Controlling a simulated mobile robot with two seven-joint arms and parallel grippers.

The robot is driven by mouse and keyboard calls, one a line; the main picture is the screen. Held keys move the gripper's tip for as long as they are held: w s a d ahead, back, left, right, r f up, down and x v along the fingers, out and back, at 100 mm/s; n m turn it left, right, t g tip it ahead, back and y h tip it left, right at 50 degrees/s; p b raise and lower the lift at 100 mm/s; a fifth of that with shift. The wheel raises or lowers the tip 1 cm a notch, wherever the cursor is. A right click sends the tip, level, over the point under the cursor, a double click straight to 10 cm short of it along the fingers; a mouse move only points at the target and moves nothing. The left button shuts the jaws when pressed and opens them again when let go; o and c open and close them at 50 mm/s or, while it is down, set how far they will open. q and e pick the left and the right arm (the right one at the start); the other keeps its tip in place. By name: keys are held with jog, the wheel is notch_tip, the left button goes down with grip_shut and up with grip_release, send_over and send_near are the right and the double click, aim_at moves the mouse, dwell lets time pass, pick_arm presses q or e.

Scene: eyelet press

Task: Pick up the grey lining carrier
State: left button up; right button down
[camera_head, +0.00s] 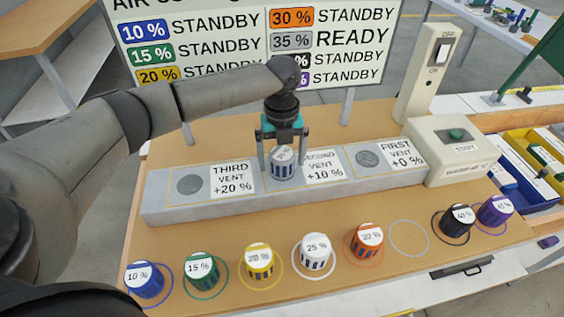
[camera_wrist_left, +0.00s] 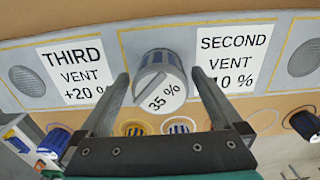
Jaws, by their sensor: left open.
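The grey lining carrier (camera_head: 283,170), a small pot with a white "35 %" top and dark side slots, stands on the second vent of the long grey vent block (camera_head: 330,196). It also shows in the left wrist view (camera_wrist_left: 158,62). My left gripper (camera_head: 282,160) points down over the carrier. Its jaws are open, with one finger on each side of the carrier. In the left wrist view, my left gripper's fingers (camera_wrist_left: 160,80) flank the carrier with gaps visible on both sides. The vent under the carrier is hidden. My right gripper is not in view.
The third vent (camera_head: 190,185) and first vent (camera_head: 367,159) are bare. Several coloured carriers, such as the white one (camera_head: 317,252), stand in rings along the front. The grey ring (camera_head: 408,238) is empty. A button box (camera_head: 452,150) stands right of the block; a status board (camera_head: 250,45) is behind.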

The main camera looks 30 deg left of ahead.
aim_at(282, 152)
pick_arm(q)
jog(key=shift+c, duration=0.4)
jog(key=c, duration=1.5)
jog(key=shift+o, duration=0.2)
notch_tip(282, 152, up, 20)
jog(key=p, duration=0.3)
